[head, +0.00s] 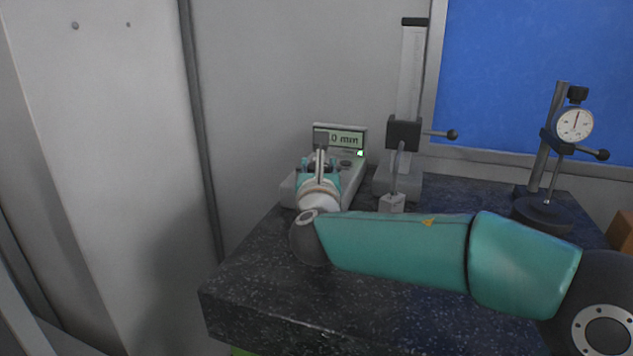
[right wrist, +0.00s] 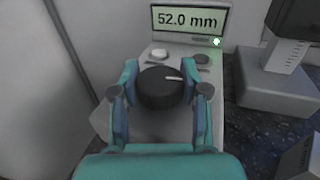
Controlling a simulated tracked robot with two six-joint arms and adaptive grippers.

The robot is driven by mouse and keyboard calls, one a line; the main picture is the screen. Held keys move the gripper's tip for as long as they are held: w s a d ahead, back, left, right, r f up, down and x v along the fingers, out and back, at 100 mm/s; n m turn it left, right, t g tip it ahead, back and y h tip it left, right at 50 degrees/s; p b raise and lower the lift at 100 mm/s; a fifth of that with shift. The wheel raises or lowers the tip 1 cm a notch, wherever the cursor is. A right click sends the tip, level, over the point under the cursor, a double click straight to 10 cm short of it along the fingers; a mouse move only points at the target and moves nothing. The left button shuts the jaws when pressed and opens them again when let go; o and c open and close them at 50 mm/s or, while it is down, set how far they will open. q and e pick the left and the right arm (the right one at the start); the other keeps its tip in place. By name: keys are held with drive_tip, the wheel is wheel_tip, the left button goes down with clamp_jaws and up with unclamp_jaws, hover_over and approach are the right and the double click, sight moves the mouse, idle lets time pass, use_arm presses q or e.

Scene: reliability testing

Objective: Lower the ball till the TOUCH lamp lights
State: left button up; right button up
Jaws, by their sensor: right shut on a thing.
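My right gripper (right wrist: 162,90) is shut on the black knob (right wrist: 160,92) of a grey console (right wrist: 178,128). The knob's white mark points right. The console display (right wrist: 190,19) reads 52.0 mm; it also shows in the head view (head: 347,139), partly covered. A small lamp (right wrist: 216,41) below the display is lit and looks greenish in the head view (head: 360,153); its label is unreadable. A black carriage (head: 403,133) on a column carries a thin probe (head: 397,172) down to a pale block (head: 391,203). The ball tip is too small to tell whether it touches.
A dial gauge (head: 574,125) on a round-based stand is at the right of the dark granite table (head: 265,285). A knobbed handle (head: 452,134) sticks out right of the carriage. My right arm crosses the table front. An orange box (head: 622,232) stands at the right edge.

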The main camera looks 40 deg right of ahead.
drive_tip(key=shift+d+n+t+y, duration=0.1)
drive_tip(key=shift+n+t+y, duration=0.2)
drive_tip(key=shift+y, duration=0.1)
drive_tip(key=o, duration=1.2)
drive_tip(key=shift+s, duration=0.15)
drive_tip(key=shift+c, duration=0.2)
drive_tip(key=v, duration=1.2)
